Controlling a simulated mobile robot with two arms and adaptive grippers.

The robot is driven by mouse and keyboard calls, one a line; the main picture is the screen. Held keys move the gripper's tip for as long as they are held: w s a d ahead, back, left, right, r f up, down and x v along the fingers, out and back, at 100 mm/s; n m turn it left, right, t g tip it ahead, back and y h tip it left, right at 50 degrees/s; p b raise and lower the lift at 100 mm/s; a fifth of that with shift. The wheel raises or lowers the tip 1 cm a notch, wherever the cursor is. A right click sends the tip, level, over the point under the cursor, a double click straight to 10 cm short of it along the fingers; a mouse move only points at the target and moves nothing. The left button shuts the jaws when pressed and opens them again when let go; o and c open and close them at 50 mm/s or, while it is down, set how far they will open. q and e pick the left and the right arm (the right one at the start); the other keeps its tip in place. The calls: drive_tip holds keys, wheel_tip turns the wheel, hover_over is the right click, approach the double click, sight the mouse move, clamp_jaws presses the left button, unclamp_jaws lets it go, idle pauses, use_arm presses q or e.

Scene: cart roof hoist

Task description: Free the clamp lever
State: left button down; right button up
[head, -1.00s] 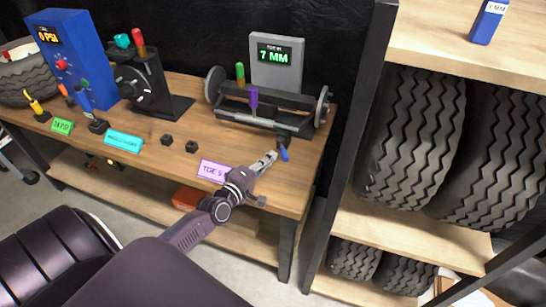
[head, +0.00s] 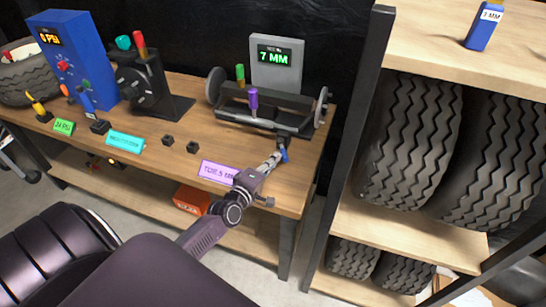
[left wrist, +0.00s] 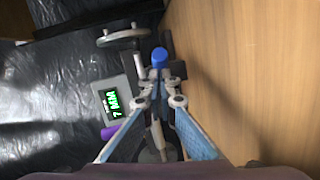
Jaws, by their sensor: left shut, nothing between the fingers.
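The grey toe gauge rig (head: 268,115) stands at the right end of the workbench, with a purple handle (head: 253,100) and a green handle (head: 240,74). At its near right corner hangs a blue-ended lever (head: 284,156), which looks like the clamp lever. Its blue tip also shows in the left wrist view (left wrist: 160,57). My left gripper (head: 277,157) is shut and empty, its fingertips right beside the blue end. In the left wrist view the fingertips (left wrist: 160,88) lie just below the blue tip; contact cannot be told. My right gripper is not in view.
A grey display (head: 277,62) reading 7 MM stands behind the rig. A purple label (head: 218,171) is on the bench's front edge. A black shelf post (head: 352,130) rises close on the right, with tyres (head: 412,135) beyond. The bench left of the rig has some free room.

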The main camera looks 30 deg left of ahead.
sight(285, 158)
use_arm(q)
drive_tip(key=shift+d+r+y, duration=0.1)
drive_tip(key=shift+y, duration=0.2)
drive_tip(key=shift+w+d+r+n+y+p, duration=0.15)
drive_tip(key=shift+d+n+y+p, duration=0.35)
drive_tip(key=shift+p, duration=0.7)
drive_tip(key=shift+w+d+n+y+p, duration=0.35)
drive_tip(key=shift+n+y+p, duration=0.25)
drive_tip(key=shift+y+p, duration=0.2)
drive_tip(key=shift+w+d+f, duration=0.25)
drive_tip(key=shift+w+d, duration=0.05)
drive_tip(key=shift+d, duration=0.1)
drive_tip(key=shift+w+d, duration=0.8)
drive_tip(key=shift+w, duration=0.15)
